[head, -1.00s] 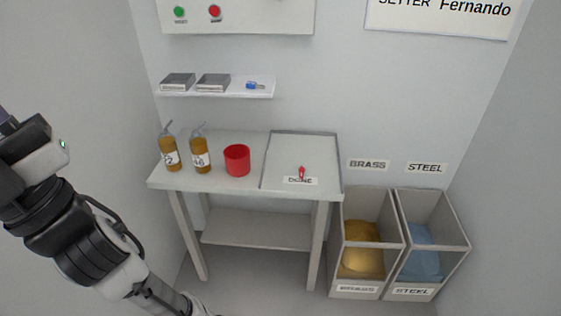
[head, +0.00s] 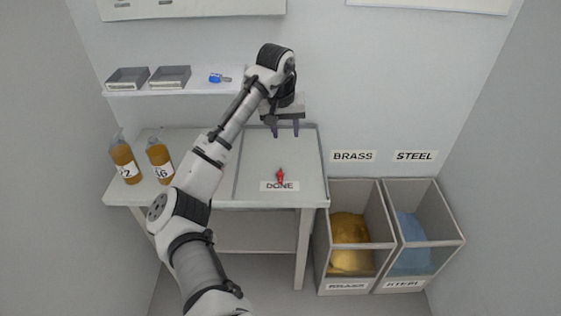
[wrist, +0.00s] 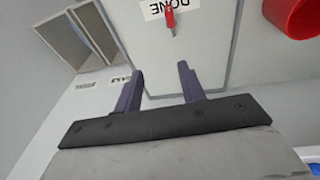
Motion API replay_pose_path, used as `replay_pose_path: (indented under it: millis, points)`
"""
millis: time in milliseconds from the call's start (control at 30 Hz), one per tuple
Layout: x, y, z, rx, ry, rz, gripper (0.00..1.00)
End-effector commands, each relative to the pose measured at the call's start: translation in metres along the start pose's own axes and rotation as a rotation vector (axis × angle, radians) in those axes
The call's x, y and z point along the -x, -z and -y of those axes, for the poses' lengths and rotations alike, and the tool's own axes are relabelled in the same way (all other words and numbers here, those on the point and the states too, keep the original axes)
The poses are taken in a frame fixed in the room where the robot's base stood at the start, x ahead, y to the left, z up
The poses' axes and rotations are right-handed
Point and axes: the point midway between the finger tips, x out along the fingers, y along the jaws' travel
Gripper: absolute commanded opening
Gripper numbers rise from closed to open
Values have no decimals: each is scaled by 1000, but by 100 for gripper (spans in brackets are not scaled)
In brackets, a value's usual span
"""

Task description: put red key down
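The red key (head: 280,176) lies in the DONE tray (head: 308,160) on the table, by the front DONE label (head: 268,186). It also shows in the wrist view (wrist: 170,20), lying beside the label's lettering. My gripper (head: 285,133) is above the back part of the tray, apart from the key. Its two fingers (wrist: 158,92) are spread with nothing between them.
Two bottles (head: 125,162) (head: 159,160) stand at the table's left. A red cup (wrist: 292,14) shows in the wrist view; my arm hides it in the head view. A shelf (head: 190,86) holds two grey boxes and a blue key (head: 217,78). BRASS (head: 366,258) and STEEL (head: 420,250) bins stand right.

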Motion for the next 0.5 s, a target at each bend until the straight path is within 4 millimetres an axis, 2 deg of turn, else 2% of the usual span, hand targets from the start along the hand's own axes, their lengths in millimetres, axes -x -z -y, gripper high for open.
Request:
replay_pose_path:
  millis: [33,167,267,500]
  points:
    - [-6,-9,8,14,44,68,40]
    - [-16,-23,18,33,102,166,40]
    - [-28,-27,20,35,107,183,40]
    - [-73,-35,23,32,103,180,40]
